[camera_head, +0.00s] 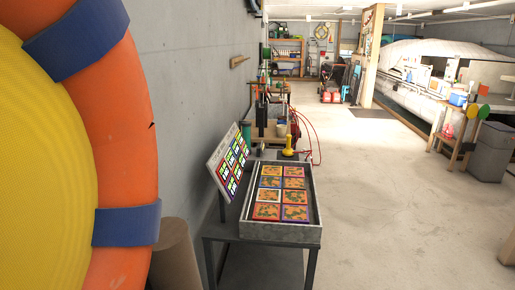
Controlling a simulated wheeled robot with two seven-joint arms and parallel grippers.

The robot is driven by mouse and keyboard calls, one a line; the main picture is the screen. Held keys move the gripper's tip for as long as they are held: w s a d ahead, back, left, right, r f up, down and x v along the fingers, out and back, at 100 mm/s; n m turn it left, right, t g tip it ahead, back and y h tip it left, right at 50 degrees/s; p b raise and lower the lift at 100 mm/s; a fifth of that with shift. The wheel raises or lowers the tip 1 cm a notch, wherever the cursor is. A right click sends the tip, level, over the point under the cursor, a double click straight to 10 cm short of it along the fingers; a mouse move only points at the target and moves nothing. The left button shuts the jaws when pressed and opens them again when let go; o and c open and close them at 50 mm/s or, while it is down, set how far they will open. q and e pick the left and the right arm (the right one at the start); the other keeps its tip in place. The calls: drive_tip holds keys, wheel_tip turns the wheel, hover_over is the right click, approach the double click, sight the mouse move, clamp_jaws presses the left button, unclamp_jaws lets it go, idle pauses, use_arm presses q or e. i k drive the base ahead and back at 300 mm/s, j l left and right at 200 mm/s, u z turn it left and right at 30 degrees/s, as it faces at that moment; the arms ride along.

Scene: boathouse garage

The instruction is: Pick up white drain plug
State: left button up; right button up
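I cannot make out a white drain plug in the head view. A grey tray (279,233) on a dark stand holds several orange and green square tiles with coloured borders. A board (218,160) with bright coloured panels leans up beside the tray against the wall side. Neither of my grippers is in view.
A large orange and yellow ring-shaped thing (126,120) fills the left edge, close to me. A yellow object (289,146) stands behind the tray, near cluttered shelving (268,125). Open concrete floor (400,220) lies to the right. A grey bin (490,152) stands at the far right.

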sight(283, 100)
drive_tip(key=i+l+u, duration=0.3)
drive_tip(key=i+l, duration=0.2)
drive_tip(key=l, duration=0.2)
drive_tip(key=i+l+u, duration=0.15)
drive_tip(key=l, duration=0.2)
drive_tip(key=i+l+u, duration=0.15)
drive_tip(key=l, duration=0.3)
drive_tip(key=i+l+u, duration=0.1)
drive_tip(key=i+l, duration=0.35)
drive_tip(key=l, duration=0.2)
drive_tip(key=i+l, duration=0.15)
drive_tip(key=l, duration=0.25)
drive_tip(key=i+l, duration=0.15)
drive_tip(key=l, duration=0.2)
drive_tip(key=i+l, duration=0.15)
drive_tip(key=l, duration=0.25)
drive_tip(key=i+l, duration=0.1)
drive_tip(key=l, duration=0.25)
drive_tip(key=i+l+u, duration=0.1)
drive_tip(key=l, duration=0.3)
drive_tip(key=i+l, duration=0.2)
drive_tip(key=l, duration=0.15)
drive_tip(key=i+l, duration=0.15)
drive_tip(key=l, duration=0.25)
